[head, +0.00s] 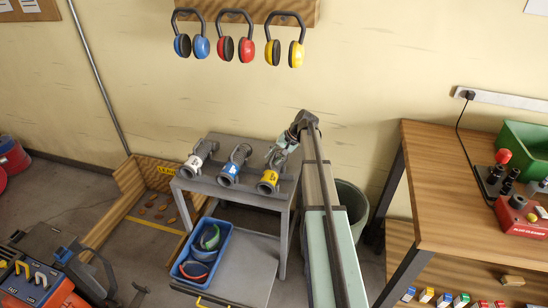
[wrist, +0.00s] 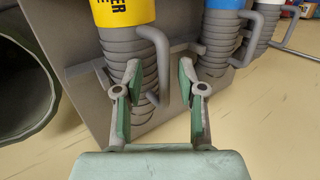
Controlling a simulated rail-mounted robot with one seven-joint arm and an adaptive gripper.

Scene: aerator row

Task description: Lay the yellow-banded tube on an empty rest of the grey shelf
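The yellow-banded tube (head: 268,181) lies on the grey shelf (head: 215,192), at the right end of a row of three tubes. In the wrist view its yellow band (wrist: 122,10) is at the top and its grey ribbed part reaches down toward my fingers, with a bent handle beside it. My gripper (wrist: 160,98) is open, its fingers close to the ribbed part; the left finger overlaps it. I cannot tell whether they touch. In the head view my gripper (head: 280,155) is at the tube's far end. I see no clearly empty rest.
A blue-banded tube (head: 231,171) and a white-banded tube (head: 195,162) lie to the left on the shelf. A blue tray (head: 188,268) stands in front. A bin (head: 352,205) and a wooden bench (head: 455,165) are to the right. Ear defenders (head: 236,47) hang above.

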